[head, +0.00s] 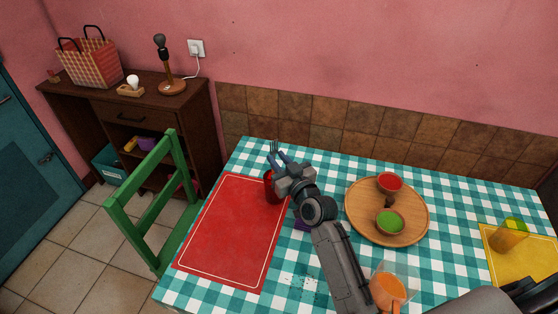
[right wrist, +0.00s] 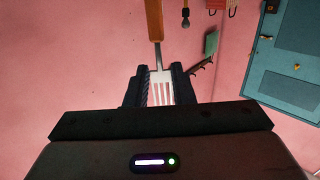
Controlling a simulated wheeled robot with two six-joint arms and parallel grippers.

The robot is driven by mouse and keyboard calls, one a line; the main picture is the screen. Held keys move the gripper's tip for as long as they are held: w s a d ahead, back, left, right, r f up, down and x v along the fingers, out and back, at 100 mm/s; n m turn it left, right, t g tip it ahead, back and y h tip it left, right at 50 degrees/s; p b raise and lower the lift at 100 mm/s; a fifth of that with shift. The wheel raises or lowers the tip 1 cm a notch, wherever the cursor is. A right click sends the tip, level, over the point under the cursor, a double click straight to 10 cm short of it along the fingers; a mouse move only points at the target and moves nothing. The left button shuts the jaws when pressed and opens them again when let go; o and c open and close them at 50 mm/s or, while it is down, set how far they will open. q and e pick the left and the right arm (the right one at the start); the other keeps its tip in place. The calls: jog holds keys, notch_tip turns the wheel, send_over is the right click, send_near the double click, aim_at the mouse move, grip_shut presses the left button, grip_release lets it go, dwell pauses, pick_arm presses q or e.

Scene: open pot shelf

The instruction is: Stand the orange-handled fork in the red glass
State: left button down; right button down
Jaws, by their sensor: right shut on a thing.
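The red glass (head: 269,186) stands at the top edge of the red placemat, partly hidden by my right gripper (head: 278,158). My right gripper is shut on the orange-handled fork, whose tines (head: 273,147) show above the fingers in the head view. In the right wrist view the tines (right wrist: 162,88) lie between the fingers, and the orange handle (right wrist: 154,20) runs off the top edge. That view is upside down, so the handle points downward. Whether the handle is inside the glass is hidden. My left gripper is not in view.
The red placemat (head: 232,235) lies on the checked tablecloth. A yellow glass (head: 509,236) stands on a yellow placemat. A green chair (head: 150,205) is at left.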

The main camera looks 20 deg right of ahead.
jog(key=shift+f+b, duration=0.35)
jog(key=shift+f, duration=0.25)
jog(key=c, duration=1.2)
grip_release()
jog(key=shift+o, duration=0.2)
jog(key=shift+s, duration=0.35)
jog(key=s+d+b, duration=0.2)
jog(key=s, duration=0.8)
